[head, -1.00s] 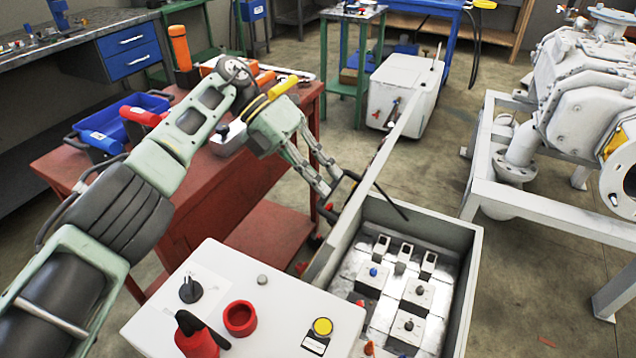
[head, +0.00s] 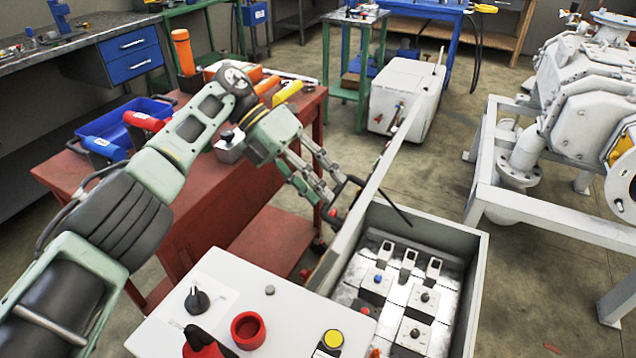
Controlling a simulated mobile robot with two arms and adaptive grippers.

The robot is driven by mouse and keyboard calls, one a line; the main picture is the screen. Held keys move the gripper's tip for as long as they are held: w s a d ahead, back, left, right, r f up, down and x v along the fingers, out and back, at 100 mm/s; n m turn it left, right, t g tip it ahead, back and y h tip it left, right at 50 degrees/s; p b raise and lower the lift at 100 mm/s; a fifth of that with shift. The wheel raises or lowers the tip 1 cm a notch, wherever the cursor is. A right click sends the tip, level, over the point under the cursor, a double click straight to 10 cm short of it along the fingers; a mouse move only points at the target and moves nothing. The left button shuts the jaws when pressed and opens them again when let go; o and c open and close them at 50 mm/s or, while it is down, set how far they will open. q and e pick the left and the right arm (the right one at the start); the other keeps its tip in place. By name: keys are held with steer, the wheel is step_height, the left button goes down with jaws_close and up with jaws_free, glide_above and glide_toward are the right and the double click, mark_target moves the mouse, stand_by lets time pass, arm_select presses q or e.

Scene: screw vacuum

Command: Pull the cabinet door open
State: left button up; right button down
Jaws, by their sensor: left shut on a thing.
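The grey cabinet (head: 478,290) is an open box at the lower middle, with several small switch blocks inside. Its door (head: 385,152) shows as a thin light panel, seen nearly edge-on and swung open, reaching away from the cabinet's left side. My left gripper (head: 335,203) comes in from the left and is at the outer face of the door. Its fingers are shut on the dark door handle (head: 347,190); the exact contact is partly hidden. My right gripper is out of view.
A white control panel (head: 270,318) with knobs and a red ring is at the front. A red workbench (head: 225,205) with tools stands behind my left arm. A white box unit (head: 405,95) stands beyond the door. Pump machinery (head: 585,90) on a white frame is at right.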

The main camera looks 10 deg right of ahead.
arm_select(q)
step_height(320, 180, up, 10)
stand_by(0.7)
